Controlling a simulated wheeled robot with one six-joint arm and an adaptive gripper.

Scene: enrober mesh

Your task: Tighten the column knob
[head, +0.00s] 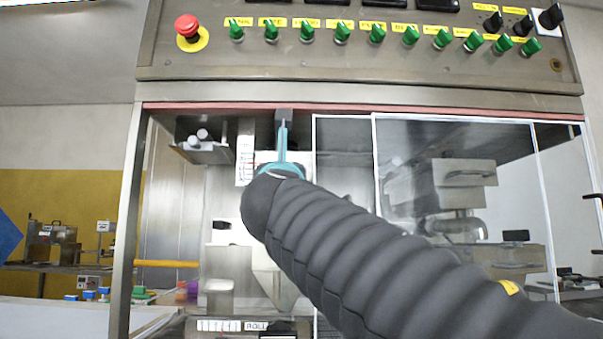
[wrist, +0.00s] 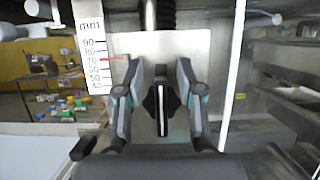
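The column knob (wrist: 158,106) is black with an upright grey bar across its middle. It shows in the wrist view in front of a metal plate (wrist: 205,60). My gripper (wrist: 158,72) is open, with one finger left of the knob and one right of it. A gap shows on both sides, and I cannot tell how deep the knob sits between the fingers. In the head view my gripper (head: 282,140) points away into the machine opening, and my arm hides the knob.
A white mm scale (wrist: 92,50) with a red pointer (wrist: 112,59) stands left of the knob. A dark ribbed column (wrist: 160,14) is above it. Clear panels (head: 345,150) cover the right of the opening. A control panel (head: 360,62) with green switches and a red button (head: 187,26) is overhead.

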